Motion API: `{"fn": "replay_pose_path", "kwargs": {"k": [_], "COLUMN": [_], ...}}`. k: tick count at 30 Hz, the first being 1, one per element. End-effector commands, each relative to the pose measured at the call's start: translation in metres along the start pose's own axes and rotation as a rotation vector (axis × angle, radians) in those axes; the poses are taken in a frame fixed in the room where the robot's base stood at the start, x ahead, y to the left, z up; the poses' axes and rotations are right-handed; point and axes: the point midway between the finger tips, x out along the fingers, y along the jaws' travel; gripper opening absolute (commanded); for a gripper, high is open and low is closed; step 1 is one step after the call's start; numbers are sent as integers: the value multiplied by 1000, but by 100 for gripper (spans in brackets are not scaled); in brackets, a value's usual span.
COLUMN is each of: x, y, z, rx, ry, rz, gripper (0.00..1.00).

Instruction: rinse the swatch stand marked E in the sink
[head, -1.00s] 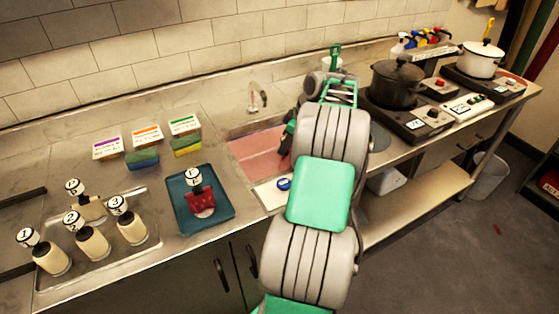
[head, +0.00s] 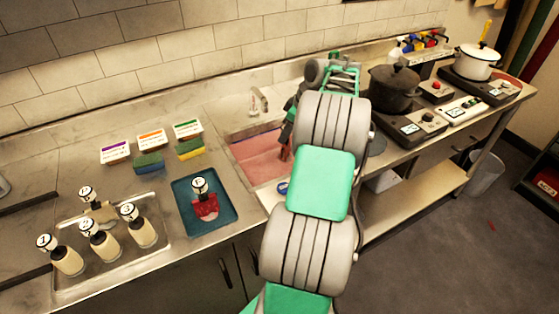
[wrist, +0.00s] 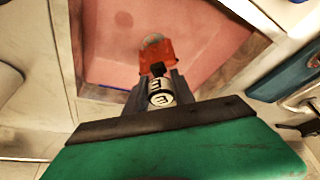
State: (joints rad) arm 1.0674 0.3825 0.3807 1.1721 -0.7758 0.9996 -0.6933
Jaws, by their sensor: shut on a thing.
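The swatch stand marked E (wrist: 160,100) is in my gripper (wrist: 154,88) in the wrist view. Its knob shows the letter E, and a red cloth or swatch (wrist: 157,60) is at its far end with a pale round patch. My gripper is shut on it. The sink (wrist: 110,50) has a pinkish-red inside, and the red end shows over it. In the head view my gripper (head: 287,130) reaches down into the sink (head: 250,152), with the red end (head: 285,153) low in the basin. I cannot tell whether it touches the bottom.
A faucet (head: 262,98) stands behind the sink. Left of it, a blue tray (head: 183,213) holds another red stand marked F. A metal tray (head: 163,244) with several pale stands is further left. Sponges and label boxes are behind. A dark pot (head: 395,88) stands on a burner at right.

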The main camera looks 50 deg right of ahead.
Motion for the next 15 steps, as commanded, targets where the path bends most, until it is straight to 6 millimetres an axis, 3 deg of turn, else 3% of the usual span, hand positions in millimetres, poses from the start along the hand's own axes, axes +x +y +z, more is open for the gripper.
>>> {"fn": "replay_pose_path", "kwargs": {"k": [1,15], "x": [-10,-56], "y": [0,0], "z": [-4,-23], "rx": [-1,-1], "ry": [0,0], "rz": [1,1], "gripper": [0,0]}}
